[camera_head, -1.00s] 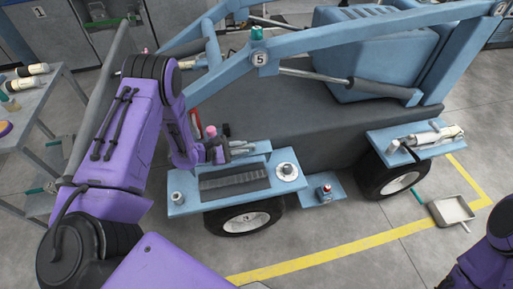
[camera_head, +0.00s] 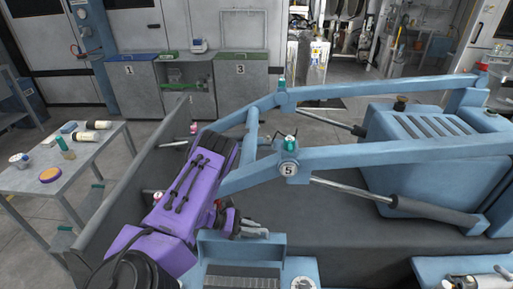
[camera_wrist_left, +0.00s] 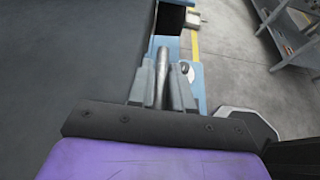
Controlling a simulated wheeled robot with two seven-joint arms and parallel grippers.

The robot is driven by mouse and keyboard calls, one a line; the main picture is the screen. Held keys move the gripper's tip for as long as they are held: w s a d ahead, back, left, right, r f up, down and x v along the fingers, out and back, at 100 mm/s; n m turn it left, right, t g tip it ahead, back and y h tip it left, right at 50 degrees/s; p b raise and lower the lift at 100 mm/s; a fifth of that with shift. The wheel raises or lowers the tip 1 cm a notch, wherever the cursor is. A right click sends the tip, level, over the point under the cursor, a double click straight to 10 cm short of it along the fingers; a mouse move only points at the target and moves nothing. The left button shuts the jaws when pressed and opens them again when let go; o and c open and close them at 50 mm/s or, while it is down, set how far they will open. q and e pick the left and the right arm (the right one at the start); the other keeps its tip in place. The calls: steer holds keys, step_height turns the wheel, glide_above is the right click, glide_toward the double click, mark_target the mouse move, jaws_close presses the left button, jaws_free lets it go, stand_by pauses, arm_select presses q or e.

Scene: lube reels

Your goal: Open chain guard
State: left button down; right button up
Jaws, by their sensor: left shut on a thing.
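My left gripper (camera_head: 252,229) is by the blue step (camera_head: 240,252) at the side of the blue lift machine marked 5. In the left wrist view its two grey fingers (camera_wrist_left: 162,92) stand on either side of a grey metal bar (camera_wrist_left: 163,60) and are shut on it. The bar points away from the wrist toward the blue side panel (camera_wrist_left: 187,48). My left forearm hides part of the machine in the head view. I cannot make out a chain guard as a separate part. My right gripper is not in view.
Blue lift arms (camera_head: 390,157) slope over the dark deck (camera_head: 345,225). A grey side table (camera_head: 88,152) with bottles stands at left. Cabinets (camera_head: 130,88) numbered 1 and 3 stand at the back. In the wrist view, open floor (camera_wrist_left: 235,75) lies right of the machine.

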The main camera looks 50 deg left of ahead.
arm_select(q)
steer(key=shift+f, duration=0.1)
steer(key=c, duration=1.1)
jaws_free()
steer(key=shift+a, duration=0.1)
steer(key=shift+w+f, duration=0.15)
steer(key=shift+s+a+r, duration=0.25)
steer(key=b+v, duration=0.1)
steer(key=v, duration=0.8)
steer(key=shift+s+a+r, duration=0.1)
steer(key=shift+s+a, duration=0.1)
steer(key=shift+a, duration=0.1)
